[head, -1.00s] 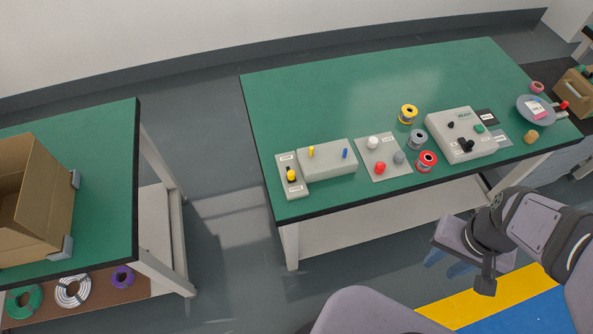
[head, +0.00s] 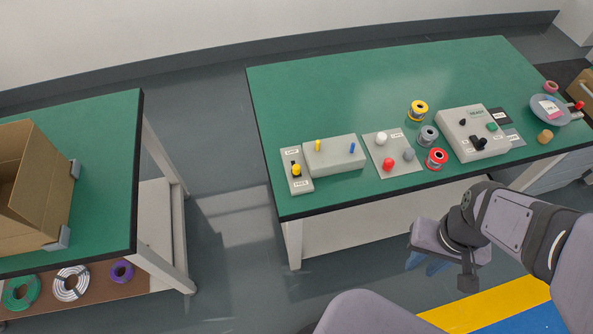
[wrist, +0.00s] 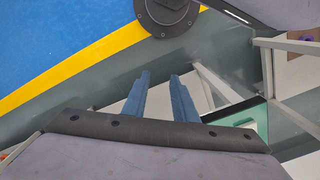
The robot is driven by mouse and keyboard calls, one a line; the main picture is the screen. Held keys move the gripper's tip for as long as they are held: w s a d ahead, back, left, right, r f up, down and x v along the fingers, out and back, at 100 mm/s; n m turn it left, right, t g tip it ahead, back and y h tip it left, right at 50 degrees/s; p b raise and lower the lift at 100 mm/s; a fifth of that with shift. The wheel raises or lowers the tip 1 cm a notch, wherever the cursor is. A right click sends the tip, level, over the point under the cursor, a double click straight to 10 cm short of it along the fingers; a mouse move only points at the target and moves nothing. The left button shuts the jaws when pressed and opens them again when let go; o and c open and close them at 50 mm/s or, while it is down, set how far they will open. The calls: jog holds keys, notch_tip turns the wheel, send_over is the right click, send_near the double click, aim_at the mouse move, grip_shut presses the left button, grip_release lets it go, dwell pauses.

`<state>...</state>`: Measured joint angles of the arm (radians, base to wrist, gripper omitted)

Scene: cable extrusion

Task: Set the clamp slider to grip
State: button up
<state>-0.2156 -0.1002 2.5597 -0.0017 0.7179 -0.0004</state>
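The clamp slider is a small grey panel (head: 306,184) at the left front of the green table. Its yellow knob (head: 296,170) sits in a dark slot, between a small label above and one below; the lettering is too small to read surely. My gripper (head: 428,264) hangs off the table's front edge, well to the right of the slider and apart from it. In the wrist view, its two blue fingers (wrist: 160,88) stand apart with nothing between them. The slider is not seen in the wrist view.
Beside the slider is a grey box (head: 335,157) with yellow and blue pegs. Further right are a button plate (head: 377,141), several spools and a control box (head: 470,148). A second table (head: 105,170) with a cardboard box (head: 30,190) stands left, across a clear floor gap.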

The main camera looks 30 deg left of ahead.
jog(key=s+a+f+n+b, duration=0.1)
jog(key=a+f+n+b, duration=0.4)
jog(key=a+f+b, duration=0.35)
jog(key=w+a+n+b, duration=0.1)
jog(key=a, duration=0.6)
jog(key=w+a+f+n+t+b, duration=0.1)
jog(key=w+a+b, duration=0.1)
jog(key=a, duration=0.5)
jog(key=w+a+n+t+y+b, duration=0.1)
jog(key=a, duration=0.7)
jog(key=shift+w+a+f+n, duration=0.15)
jog(key=shift+f+n, duration=0.1)
jog(key=shift+n, duration=0.15)
jog(key=m+t+y, duration=0.2)
send_near(296, 167)
jog(key=a, duration=0.1)
jog(key=shift+w+d+f+m+h, duration=0.1)
jog(key=shift+f+m+h, duration=0.1)
jog(key=shift+m, duration=0.4)
jog(key=shift+w+d+f+m+h, duration=0.1)
jog(key=shift+f+m, duration=0.15)
jog(key=shift+m, duration=0.35)
jog(key=shift+f, duration=0.1)
jog(key=shift+x, duration=3.5)
